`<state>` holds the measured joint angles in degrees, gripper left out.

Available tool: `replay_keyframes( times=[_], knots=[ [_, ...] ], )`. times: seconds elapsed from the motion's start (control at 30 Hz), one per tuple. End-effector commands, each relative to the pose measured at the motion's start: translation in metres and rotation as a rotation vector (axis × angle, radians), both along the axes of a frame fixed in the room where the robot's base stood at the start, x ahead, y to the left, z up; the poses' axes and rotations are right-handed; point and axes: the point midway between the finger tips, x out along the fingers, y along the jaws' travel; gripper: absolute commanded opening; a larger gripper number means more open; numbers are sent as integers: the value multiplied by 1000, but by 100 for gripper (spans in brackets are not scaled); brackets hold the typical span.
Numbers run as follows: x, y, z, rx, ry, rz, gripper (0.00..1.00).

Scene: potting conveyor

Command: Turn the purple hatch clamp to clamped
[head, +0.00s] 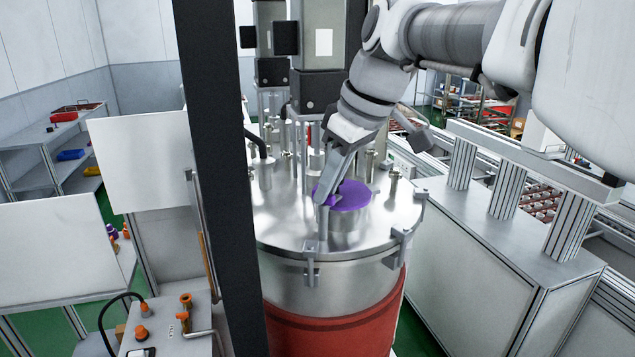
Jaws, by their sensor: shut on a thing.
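The purple hatch clamp (349,197) is a round purple piece on top of a short silver cylinder on the metal lid (285,222) of a large drum. My gripper (326,198) reaches down from the upper right. Its fingers are at the left side of the purple clamp and are shut on it. The fingers hide part of the clamp's left side. I cannot tell from this view how far the clamp is turned.
The lid carries several upright metal posts and edge clamps (311,270). A dark vertical post (215,150) stands close on the left. A grey cabinet (480,270) stands to the right. A small panel with orange knobs (170,325) is at lower left.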

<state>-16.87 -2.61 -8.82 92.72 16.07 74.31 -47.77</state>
Motion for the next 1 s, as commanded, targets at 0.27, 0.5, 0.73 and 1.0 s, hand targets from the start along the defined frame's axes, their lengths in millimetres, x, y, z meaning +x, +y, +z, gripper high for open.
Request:
replay_keyframes(
  times=[0.27, 0.5, 0.73, 1.0],
  knots=[
    [1, -1, 1, 0, -2, 106, 0],
    [1, -1, 1, 0, -3, 131, 0],
    [2, -1, 1, 1, -4, 131, 0],
    [1, -1, 1, 0, -1, 131, 44]
  ],
)
